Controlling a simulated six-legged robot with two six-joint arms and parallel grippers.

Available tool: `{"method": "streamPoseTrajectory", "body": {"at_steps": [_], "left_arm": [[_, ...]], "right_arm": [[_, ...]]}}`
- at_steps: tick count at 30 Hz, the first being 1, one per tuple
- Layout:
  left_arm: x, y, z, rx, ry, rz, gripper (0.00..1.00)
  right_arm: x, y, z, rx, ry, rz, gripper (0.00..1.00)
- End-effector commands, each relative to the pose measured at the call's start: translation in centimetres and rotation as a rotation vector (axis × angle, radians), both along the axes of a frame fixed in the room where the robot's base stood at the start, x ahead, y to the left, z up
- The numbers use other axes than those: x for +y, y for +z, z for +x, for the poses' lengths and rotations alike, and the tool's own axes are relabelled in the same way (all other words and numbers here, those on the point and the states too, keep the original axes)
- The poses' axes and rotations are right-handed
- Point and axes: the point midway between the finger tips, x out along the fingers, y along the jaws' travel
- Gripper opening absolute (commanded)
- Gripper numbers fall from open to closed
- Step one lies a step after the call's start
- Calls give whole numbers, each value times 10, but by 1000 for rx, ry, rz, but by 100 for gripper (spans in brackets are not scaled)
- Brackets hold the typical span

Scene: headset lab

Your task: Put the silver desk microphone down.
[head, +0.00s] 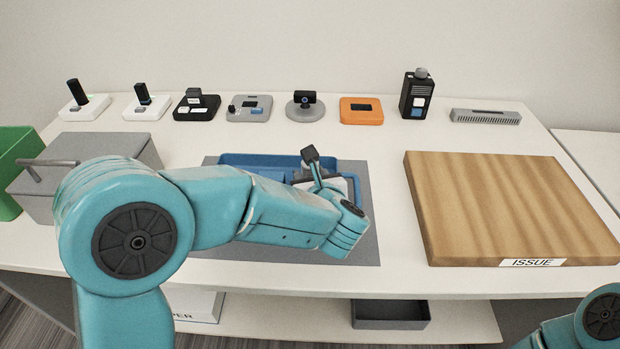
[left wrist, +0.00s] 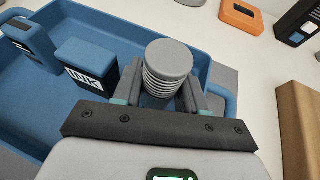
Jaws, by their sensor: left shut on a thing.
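The silver desk microphone (left wrist: 168,62) shows in the left wrist view as a grey round top with a ridged body below. My left gripper (left wrist: 163,84) is shut on it, one finger on each side. The microphone is over or in the right part of the blue tray (left wrist: 103,13); whether its base touches anything is hidden. In the head view the left gripper (head: 335,187) is over the blue tray (head: 262,159), and my arm hides most of the microphone. My right gripper is not in view.
A black INK box (left wrist: 88,75) and a blue item (left wrist: 27,40) are in the tray. The tray stands on a grey mat (head: 370,225). A wooden ISSUE board (head: 510,205) lies right. Several devices line the back, including an orange one (head: 361,111). A grey box (head: 110,145) stands left.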

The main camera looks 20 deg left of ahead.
Motion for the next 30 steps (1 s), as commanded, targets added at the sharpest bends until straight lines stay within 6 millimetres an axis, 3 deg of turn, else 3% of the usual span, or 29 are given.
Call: {"method": "streamPoseTrajectory", "body": {"at_steps": [11,12,14,15,26,30], "left_arm": [[0,-4,0,-1,0,0,10],[0,-3,0,-1,0,0,45],[0,-2,0,-1,0,0,64],[0,-2,0,-1,0,1,67],[0,4,-1,0,0,1,67],[-14,11,-22,-3,-4,0,67]], "right_arm": [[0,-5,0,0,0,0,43],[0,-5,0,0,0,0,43],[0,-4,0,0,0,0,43],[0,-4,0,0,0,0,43],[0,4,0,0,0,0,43],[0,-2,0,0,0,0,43]]}}
